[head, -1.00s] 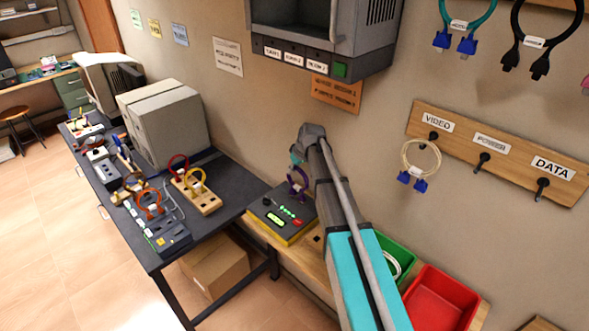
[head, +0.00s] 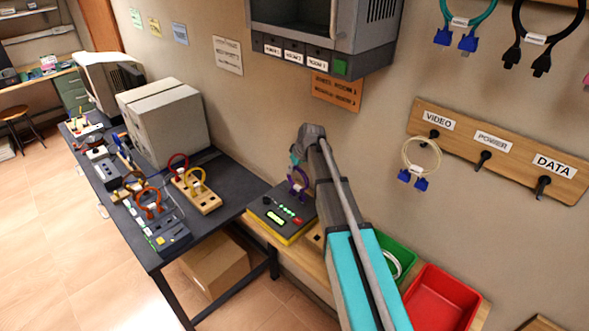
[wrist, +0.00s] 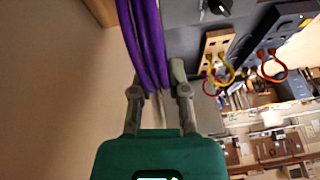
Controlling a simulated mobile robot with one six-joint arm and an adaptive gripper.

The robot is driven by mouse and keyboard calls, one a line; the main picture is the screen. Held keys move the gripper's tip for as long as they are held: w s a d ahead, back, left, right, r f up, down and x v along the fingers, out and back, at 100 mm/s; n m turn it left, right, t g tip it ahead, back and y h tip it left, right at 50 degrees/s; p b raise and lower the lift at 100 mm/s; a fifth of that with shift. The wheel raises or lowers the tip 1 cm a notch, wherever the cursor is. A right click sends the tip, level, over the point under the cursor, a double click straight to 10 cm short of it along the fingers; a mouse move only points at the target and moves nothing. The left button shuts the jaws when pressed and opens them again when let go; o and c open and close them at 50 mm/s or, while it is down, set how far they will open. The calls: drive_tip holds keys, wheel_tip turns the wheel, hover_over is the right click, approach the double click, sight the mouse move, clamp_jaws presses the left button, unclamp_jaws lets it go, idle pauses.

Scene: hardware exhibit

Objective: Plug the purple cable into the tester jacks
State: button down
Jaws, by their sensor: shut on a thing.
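The purple cable (head: 299,184) is a loop standing over the back right part of the tester (head: 268,213) in the head view. The tester is a dark box with a yellow base, green lights and a red button. In the wrist view the purple cable (wrist: 148,40) runs as several strands between the fingers of my gripper (wrist: 158,82), which is shut on it. In the head view my arm hides most of the gripper. The cable's plugs and the jacks are too small or hidden, so I cannot tell whether they are joined.
Left of the tester, a dark bench (head: 232,176) holds a wooden block (head: 196,194) with red and yellow cables. A green bin (head: 401,250) and a red bin (head: 440,296) stand to the right. A grey cabinet (head: 330,40) hangs above. A pale cable (head: 421,158) hangs under VIDEO.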

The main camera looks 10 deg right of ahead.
idle(0.4)
drive_tip(key=c, duration=0.5)
unclamp_jaws()
drive_tip(key=shift+c, duration=0.2)
drive_tip(key=o, duration=0.5)
drive_tip(key=shift+o, duration=0.2)
drive_tip(key=shift+s+r, duration=0.1)
drive_tip(key=shift+r, duration=0.05)
drive_tip(key=shift+p+v, duration=3.45)
drive_tip(key=shift+v, duration=0.15)
